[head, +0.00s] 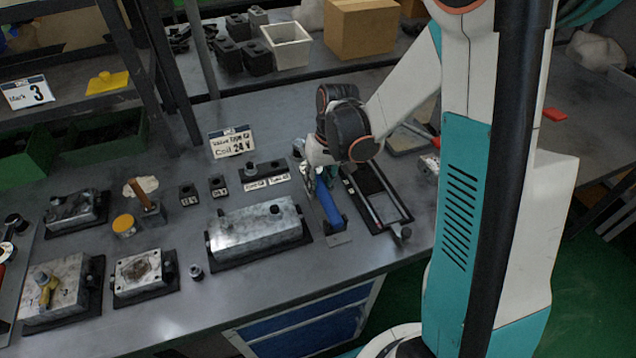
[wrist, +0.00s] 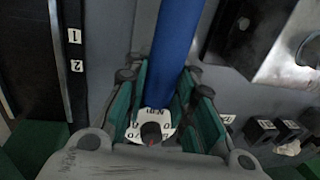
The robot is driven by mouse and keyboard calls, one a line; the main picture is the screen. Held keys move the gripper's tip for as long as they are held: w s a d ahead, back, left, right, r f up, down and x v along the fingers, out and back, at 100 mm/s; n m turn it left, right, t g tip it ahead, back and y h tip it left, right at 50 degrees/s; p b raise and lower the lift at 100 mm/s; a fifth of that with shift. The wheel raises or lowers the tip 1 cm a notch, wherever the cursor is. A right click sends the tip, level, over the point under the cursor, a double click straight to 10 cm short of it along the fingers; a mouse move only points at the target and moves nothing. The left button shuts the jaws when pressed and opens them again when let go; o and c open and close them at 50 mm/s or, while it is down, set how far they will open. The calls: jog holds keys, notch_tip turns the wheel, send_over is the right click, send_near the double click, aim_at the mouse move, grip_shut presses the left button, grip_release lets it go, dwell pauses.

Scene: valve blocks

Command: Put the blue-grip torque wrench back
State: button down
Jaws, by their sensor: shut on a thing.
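The blue-grip torque wrench (head: 328,203) is held in my gripper (head: 322,174), left of a black rack. In the wrist view its blue grip (wrist: 178,42) runs up from between the teal fingers (wrist: 166,108). A white dial (wrist: 152,127) with a dark and red centre shows between the fingers. The black rack (head: 363,184) holds a silver bar-shaped tool (head: 384,202). In the wrist view the rack's edge (wrist: 73,100) carries labels 1 and 2. I cannot tell whether the wrench touches the table.
A grey valve block (head: 255,228) on a dark base stands left of the wrench. Two small labelled black blocks (head: 188,195) and a row with a label strip (head: 265,180) lie farther left and behind. A "Coil 24 V" sign (head: 232,142) stands behind. The table's front edge is close.

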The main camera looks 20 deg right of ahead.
jog(key=shift+f, duration=0.25)
jog(key=c, duration=1.3)
grip_release()
jog(key=shift+r, duration=0.15)
jog(key=r, duration=0.4)
jog(key=d+r, duration=0.1)
jog(key=r, duration=0.2)
jog(key=d+r, duration=0.1)
jog(key=r, duration=0.3)
jog(key=shift+s+r, duration=0.1)
jog(key=shift+r, duration=0.25)
jog(key=shift+s+a+r+t+h, duration=0.35)
jog(key=shift+s+r+t, duration=0.9)
jog(key=shift+s, duration=1.3)
jog(key=shift+s+a+r+t+h, duration=0.3)
jog(key=shift+s+r+t, duration=0.95)
jog(key=shift+s, duration=1.25)
jog(key=shift+s+a+r+t+h, duration=0.35)
jog(key=shift+s+r+t, duration=0.85)
jog(key=shift+s, duration=1.35)
